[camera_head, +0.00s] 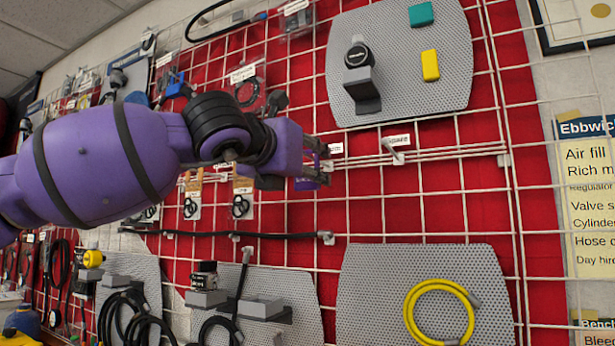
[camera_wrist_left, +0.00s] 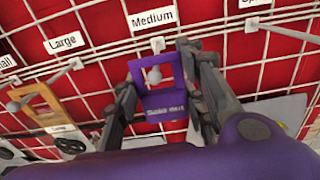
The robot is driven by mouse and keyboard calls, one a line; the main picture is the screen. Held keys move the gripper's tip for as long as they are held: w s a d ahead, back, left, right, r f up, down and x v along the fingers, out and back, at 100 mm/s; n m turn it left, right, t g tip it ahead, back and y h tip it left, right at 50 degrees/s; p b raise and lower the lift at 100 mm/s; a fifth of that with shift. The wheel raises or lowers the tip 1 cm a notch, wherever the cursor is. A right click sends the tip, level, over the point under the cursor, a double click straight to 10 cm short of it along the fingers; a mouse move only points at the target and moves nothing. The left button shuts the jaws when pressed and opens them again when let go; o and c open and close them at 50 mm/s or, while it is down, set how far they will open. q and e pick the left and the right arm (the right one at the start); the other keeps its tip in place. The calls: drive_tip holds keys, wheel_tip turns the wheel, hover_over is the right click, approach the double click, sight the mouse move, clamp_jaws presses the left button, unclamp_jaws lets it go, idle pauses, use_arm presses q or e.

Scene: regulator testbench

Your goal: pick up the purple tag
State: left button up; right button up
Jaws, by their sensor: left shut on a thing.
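The purple tag (camera_wrist_left: 165,103) shows in the left wrist view, below the label "Medium". It is a flat frame with a window at the top and small lettering I cannot read. A peg's round end shows in its window, so it is still around or just in front of the peg. My left gripper (camera_wrist_left: 157,82) has a finger on each side of the tag and is shut on it. In the head view, my left gripper (camera_head: 318,166) is at the red wall grid, and the tag is mostly hidden there. My right gripper is in neither view.
An orange-brown tag (camera_wrist_left: 46,108) hangs on the left, below the label "Large" (camera_wrist_left: 64,42). A perforated grey panel (camera_head: 400,100) is above right of my gripper. A black hose (camera_head: 280,236) runs below. A yellow hose (camera_head: 412,310) hangs lower right.

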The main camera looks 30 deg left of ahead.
use_arm(q)
drive_tip(key=shift+r, duration=0.1)
drive_tip(key=shift+r, duration=0.6)
drive_tip(key=shift+s, duration=0.4)
drive_tip(key=s+d+b, duration=0.1)
drive_tip(key=s+b, duration=0.1)
drive_tip(key=s, duration=1.5)
drive_tip(key=shift+s+r, duration=0.15)
